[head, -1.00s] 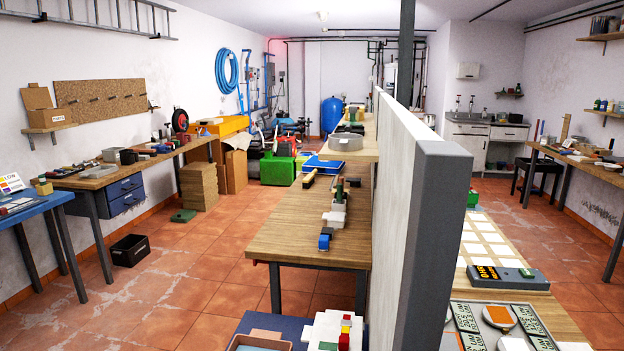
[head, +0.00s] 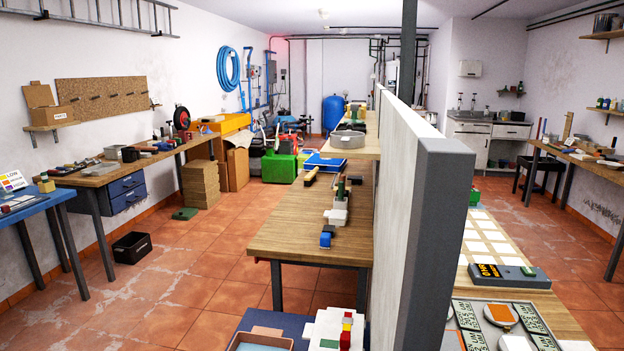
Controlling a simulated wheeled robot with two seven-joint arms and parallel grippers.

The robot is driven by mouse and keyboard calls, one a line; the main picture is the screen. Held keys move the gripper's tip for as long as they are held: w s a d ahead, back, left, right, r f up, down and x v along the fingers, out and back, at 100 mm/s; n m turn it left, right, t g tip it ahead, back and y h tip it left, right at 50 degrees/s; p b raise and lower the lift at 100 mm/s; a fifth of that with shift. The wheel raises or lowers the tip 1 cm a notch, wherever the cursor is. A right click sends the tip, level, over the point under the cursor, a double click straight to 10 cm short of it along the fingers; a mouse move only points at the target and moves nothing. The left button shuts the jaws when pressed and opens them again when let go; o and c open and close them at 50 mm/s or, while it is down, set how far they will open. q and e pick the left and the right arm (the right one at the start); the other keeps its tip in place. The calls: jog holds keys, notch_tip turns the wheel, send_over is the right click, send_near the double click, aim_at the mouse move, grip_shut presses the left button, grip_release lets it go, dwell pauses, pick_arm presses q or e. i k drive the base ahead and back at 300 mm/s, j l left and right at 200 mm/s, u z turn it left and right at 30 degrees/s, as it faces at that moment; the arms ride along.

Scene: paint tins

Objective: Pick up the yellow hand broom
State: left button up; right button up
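A small object with a yellow handle and a dark end (head: 311,177) lies on the far part of the wooden workbench (head: 290,228) in the middle. It may be the yellow hand broom, but it is too small to be sure. Neither of my grippers is in view.
A grey-edged partition wall (head: 441,230) stands right of the bench. A blue table (head: 40,209) and wooden workbench (head: 90,181) line the left wall. A black bin (head: 132,248) and a green object (head: 185,214) sit on the floor. The tiled floor between is mostly clear.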

aim_at(310, 178)
jog(key=k, duration=0.65)
jog(key=u, duration=2.45)
jog(key=i+z, duration=0.25)
jog(key=i, duration=1.65)
jog(key=i+l+z, duration=0.15)
jog(key=i+z, duration=0.75)
jog(key=i+j+z, duration=0.2)
jog(key=i+z, duration=0.3)
jog(key=i+l+z, duration=0.2)
jog(key=i+z, duration=0.55)
jog(key=i, duration=0.2)
jog(key=i+j+z, duration=0.1)
jog(key=i+z, duration=0.3)
jog(key=i, duration=0.05)
